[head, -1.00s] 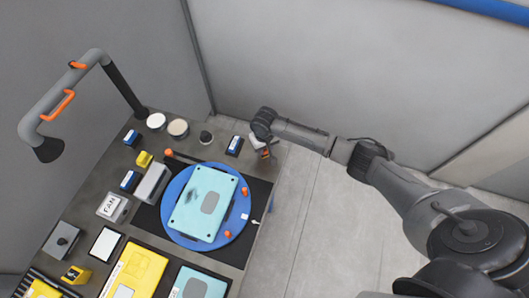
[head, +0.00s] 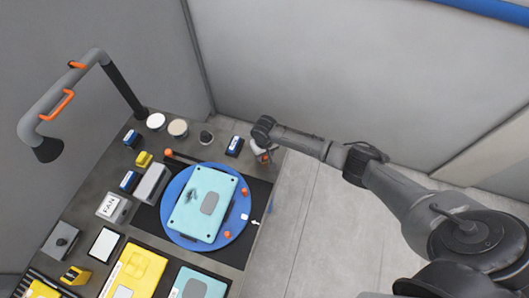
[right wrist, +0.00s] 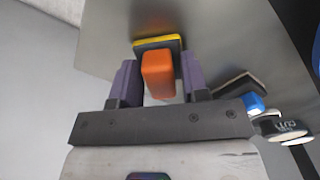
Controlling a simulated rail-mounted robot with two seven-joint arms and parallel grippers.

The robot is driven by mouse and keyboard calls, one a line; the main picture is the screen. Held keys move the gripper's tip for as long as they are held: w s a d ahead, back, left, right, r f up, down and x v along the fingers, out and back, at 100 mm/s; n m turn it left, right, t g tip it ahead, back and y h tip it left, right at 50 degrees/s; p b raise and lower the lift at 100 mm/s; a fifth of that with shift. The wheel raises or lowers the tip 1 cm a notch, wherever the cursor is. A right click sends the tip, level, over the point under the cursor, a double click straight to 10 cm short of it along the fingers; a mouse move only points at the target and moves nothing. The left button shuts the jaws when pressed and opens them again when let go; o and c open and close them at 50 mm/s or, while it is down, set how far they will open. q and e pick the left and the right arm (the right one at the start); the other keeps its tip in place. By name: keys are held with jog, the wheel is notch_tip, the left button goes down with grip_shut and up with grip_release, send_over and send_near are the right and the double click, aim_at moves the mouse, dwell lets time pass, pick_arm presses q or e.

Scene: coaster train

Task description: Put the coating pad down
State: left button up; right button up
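The coating pad (right wrist: 158,75) shows in the right wrist view as an orange block with a black and yellow plate at its far end. My right gripper (right wrist: 160,85) has its two purple fingers on either side of the orange block, close against it. In the head view my right gripper (head: 261,148) is at the table's right back edge, with a bit of orange (head: 263,158) below it. Whether the pad touches the table is hidden. My left gripper is not in view.
A turquoise panel (head: 222,190) lies on a blue round plate (head: 172,192) over a black mat, with a small dark mark on the panel. A blue-and-dark block (head: 234,146) and round tins (head: 178,128) stand to the left of my right gripper.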

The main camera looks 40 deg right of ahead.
jog(key=shift+o, duration=0.9)
jog(key=shift+r, duration=0.2)
notch_tip(320, 180, up, 12)
jog(key=p, duration=0.1)
